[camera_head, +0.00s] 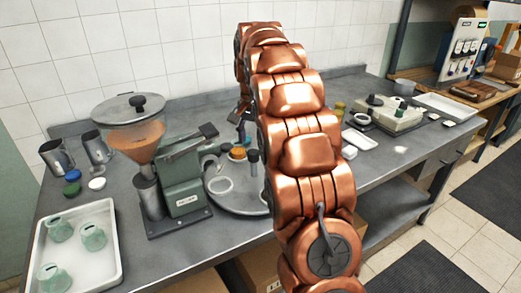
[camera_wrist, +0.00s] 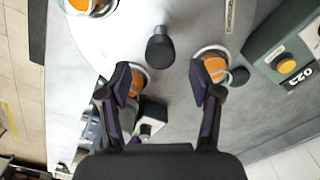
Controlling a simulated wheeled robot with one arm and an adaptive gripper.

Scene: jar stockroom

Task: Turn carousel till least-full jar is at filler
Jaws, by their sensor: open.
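The round grey carousel (camera_head: 238,203) lies beside the green filler (camera_head: 182,180), which has an orange-filled hopper (camera_head: 135,138). My gripper (camera_wrist: 160,80) is open, with nothing between its fingers, above the carousel. A black knob (camera_wrist: 160,47) stands on the carousel just beyond the fingertips. Jars with orange contents show in the wrist view: one by the left finger (camera_wrist: 139,80), one by the right finger (camera_wrist: 214,66), and one cut off at the top left (camera_wrist: 80,4). Their fill levels are hard to compare. My arm hides part of the carousel in the head view.
A white tray (camera_head: 117,262) with green jars stands at the front left. Metal cups (camera_head: 57,158) and coloured lids (camera_head: 72,175) lie behind it. A pale green device (camera_head: 392,115) stands at the right rear. A green box with an orange button (camera_wrist: 286,65) is right of the fingers.

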